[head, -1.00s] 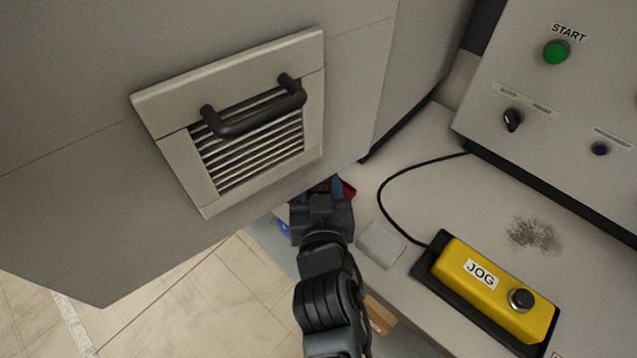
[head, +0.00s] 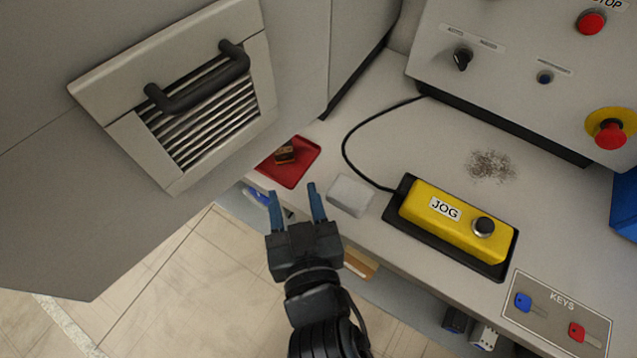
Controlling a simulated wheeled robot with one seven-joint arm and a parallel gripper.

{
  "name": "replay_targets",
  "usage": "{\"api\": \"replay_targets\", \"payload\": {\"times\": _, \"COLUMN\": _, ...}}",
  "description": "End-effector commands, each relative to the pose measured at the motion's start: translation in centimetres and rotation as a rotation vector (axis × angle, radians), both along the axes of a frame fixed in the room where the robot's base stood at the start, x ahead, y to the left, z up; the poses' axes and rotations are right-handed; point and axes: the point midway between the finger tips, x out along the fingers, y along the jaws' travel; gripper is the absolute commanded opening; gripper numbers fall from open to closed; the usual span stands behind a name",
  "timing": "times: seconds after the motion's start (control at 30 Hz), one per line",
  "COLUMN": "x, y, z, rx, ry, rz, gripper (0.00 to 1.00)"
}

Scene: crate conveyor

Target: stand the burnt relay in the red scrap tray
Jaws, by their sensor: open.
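The red scrap tray (head: 298,170) lies on the bench, close to the grey cabinet. A small brown and dark block, which looks like the burnt relay (head: 285,155), is inside the tray. I cannot tell for sure whether it stands upright or lies on a side. My gripper (head: 295,197) is open, with two blue fingers apart and nothing between them. It is in front of the tray, at the bench's front edge, and clear of the relay.
A vented door with a black handle (head: 200,82) is on the cabinet at left. A pale grey block (head: 350,195) sits right of my gripper. The yellow JOG box (head: 445,219) with its cable is further right. A key panel (head: 556,312) is at lower right.

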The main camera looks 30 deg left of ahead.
Motion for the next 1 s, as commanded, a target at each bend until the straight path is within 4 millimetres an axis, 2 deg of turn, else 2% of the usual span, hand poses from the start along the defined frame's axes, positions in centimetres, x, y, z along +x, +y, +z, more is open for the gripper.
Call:
{"api": "replay_targets", "payload": {"times": 0.23, "x": -0.1, "y": -0.2, "z": 0.0, "rx": 0.0, "ry": 0.0, "rz": -0.002, "gripper": 0.51}}
{"api": "replay_targets", "payload": {"times": 0.37, "x": -0.3, "y": -2.4, "z": -0.7, "rx": -0.002, "ry": 0.012, "rz": -0.026, "gripper": 0.51}}
{"api": "replay_targets", "payload": {"times": 0.47, "x": -0.9, "y": -5.7, "z": -1.4, "rx": -0.002, "ry": 0.026, "rz": -0.064, "gripper": 0.51}}
{"api": "replay_targets", "payload": {"times": 0.67, "x": -3.2, "y": -13.7, "z": -2.3, "rx": 0.002, "ry": 0.053, "rz": -0.171, "gripper": 0.51}}
{"api": "replay_targets", "payload": {"times": 0.87, "x": -7.1, "y": -21.8, "z": -1.6, "rx": 0.006, "ry": 0.071, "rz": -0.307, "gripper": 0.51}}
{"api": "replay_targets", "payload": {"times": 1.0, "x": -10.7, "y": -27.1, "z": 0.1, "rx": 0.004, "ry": 0.076, "rz": -0.422, "gripper": 0.51}}
